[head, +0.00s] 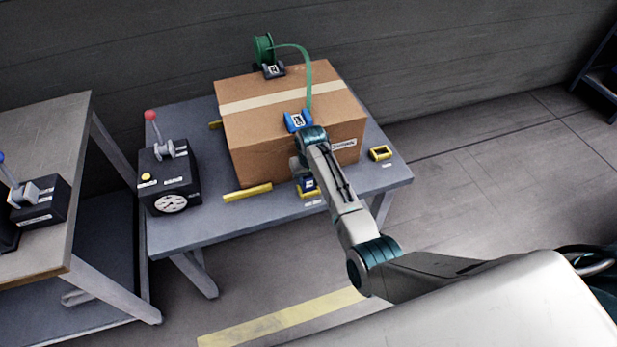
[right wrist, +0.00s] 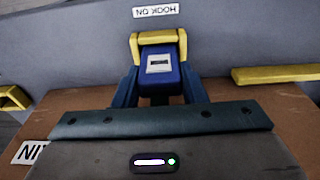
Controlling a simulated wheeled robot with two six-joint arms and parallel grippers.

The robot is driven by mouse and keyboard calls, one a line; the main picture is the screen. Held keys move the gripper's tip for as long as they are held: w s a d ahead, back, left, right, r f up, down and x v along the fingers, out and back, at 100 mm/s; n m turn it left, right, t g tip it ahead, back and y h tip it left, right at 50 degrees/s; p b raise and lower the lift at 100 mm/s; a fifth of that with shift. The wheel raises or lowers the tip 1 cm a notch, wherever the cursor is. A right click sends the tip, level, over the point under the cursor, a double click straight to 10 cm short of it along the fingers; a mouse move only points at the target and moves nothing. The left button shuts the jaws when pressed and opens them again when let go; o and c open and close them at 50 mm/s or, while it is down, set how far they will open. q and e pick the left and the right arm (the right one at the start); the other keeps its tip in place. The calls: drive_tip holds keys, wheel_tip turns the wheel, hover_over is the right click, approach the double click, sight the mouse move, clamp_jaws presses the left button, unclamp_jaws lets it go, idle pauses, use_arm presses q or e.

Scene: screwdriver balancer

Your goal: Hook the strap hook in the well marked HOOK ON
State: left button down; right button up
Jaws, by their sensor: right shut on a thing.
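The strap hook (right wrist: 160,72), a blue block with a pale label, sits between the fingers of my right gripper (right wrist: 157,92) in the right wrist view. My right gripper is shut on it. A yellow-framed well (right wrist: 158,38) lies right at the hook, beside the upside-down HOOK ON label (right wrist: 155,11). I cannot tell how deep the hook sits in the well.
A cardboard box (head: 255,123) fills the middle of the grey table (head: 225,222). Another yellow well (head: 381,152) is at right, a yellow bar (head: 248,192) at front, and a black lever unit (head: 168,180) at left.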

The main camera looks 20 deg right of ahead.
drive_tip(key=shift+f, duration=0.4)
drive_tip(key=shift+w+p, duration=0.15)
drive_tip(key=shift+p, duration=0.2)
idle(0.8)
drive_tip(key=o, duration=1.4)
drive_tip(key=shift+c, duration=0.2)
drive_tip(key=shift+f, duration=0.1)
wheel_tip(320, 180, up, 11)
drive_tip(key=s, duration=0.1)
drive_tip(key=shift+s, duration=0.3)
drive_tip(key=shift+f, duration=0.1)
